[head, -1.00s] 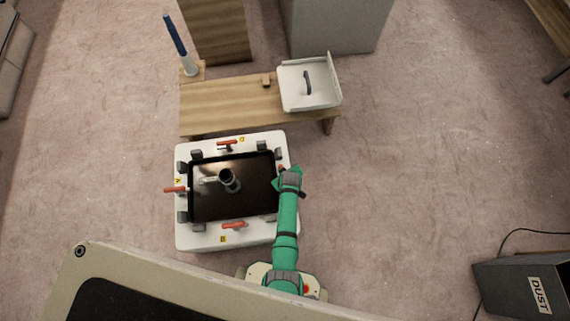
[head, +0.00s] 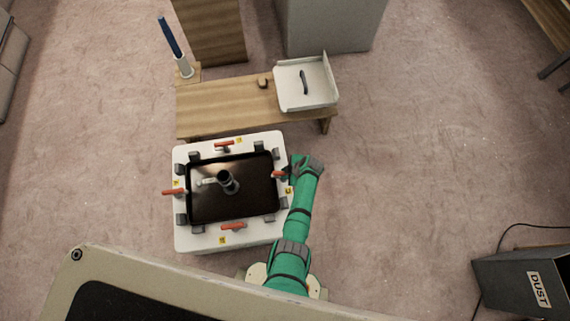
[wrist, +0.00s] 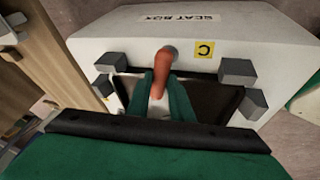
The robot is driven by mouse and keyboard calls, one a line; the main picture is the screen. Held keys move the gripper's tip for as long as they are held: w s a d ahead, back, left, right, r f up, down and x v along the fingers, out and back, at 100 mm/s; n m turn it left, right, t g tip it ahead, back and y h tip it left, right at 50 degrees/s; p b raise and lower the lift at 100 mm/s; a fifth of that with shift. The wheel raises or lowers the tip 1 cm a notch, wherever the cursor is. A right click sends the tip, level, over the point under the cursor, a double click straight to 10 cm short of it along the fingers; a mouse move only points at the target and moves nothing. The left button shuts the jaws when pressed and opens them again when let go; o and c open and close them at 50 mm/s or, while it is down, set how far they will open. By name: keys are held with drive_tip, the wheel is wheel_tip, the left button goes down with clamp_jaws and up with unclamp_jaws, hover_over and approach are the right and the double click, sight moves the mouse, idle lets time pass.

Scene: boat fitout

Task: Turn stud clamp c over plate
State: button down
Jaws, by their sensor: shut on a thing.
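Stud clamp c (head: 278,174) has a red-orange handle and sits on the right rim of the white seat box (head: 190,238), by a yellow C label (head: 289,190). The dark plate (head: 255,195) lies in the middle of the box top. My gripper (head: 292,165) is at the right rim. In the wrist view my green fingers (wrist: 162,98) are shut on the clamp's handle (wrist: 162,68). The handle runs from its stud toward the dark plate; its tip is partly hidden between the fingers.
Other red-handled clamps stand on the top rim (head: 223,146), left rim (head: 174,193) and bottom rim (head: 232,227). Grey blocks line the plate, and a dark upright fitting (head: 229,183) stands on it. A wooden bench (head: 220,108) with a white tray (head: 320,100) is behind.

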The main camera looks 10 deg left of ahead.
drive_tip(key=shift+w+d+n+g, duration=0.15)
drive_tip(key=shift+n+g, duration=0.1)
drive_tip(key=shift+n, duration=0.4)
drive_tip(key=shift+w+a+n+g, duration=0.1)
drive_tip(key=shift+n+g, duration=0.15)
drive_tip(key=shift+n, duration=0.4)
drive_tip(key=c, duration=1.6)
unclamp_jaws()
drive_tip(key=v, duration=1)
drive_tip(key=shift+d+r, duration=0.2)
drive_tip(key=shift+r, duration=0.15)
